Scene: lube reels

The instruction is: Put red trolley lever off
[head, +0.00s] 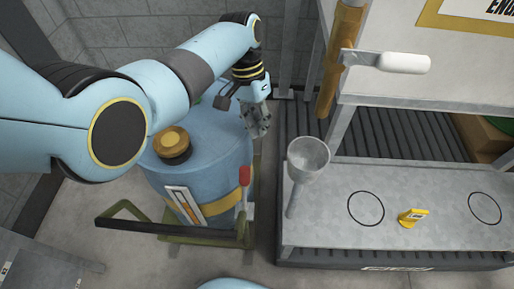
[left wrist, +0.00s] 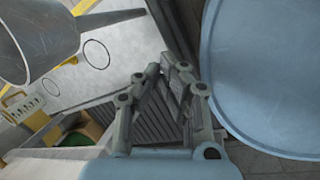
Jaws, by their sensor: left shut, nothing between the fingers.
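The red-tipped trolley lever (head: 244,177) stands nearly upright at the front right corner of the olive-green trolley (head: 185,237), in front of the blue drum (head: 215,150). My left gripper (head: 258,125) is shut and empty. In the head view it appears at the right side of the drum, above and behind the lever in the picture, apart from it. In the left wrist view my left gripper (left wrist: 165,72) points between the drum (left wrist: 265,70) and the bench. The lever is not visible there. My right gripper is not in view.
A grey funnel (head: 307,160) stands at the left end of the metal bench (head: 335,225), right of the trolley. A yellow marker (head: 413,217) sits on the bench. A valve with a white handle (head: 403,63) is above. The trolley's dark handle bar (head: 165,228) reaches left.

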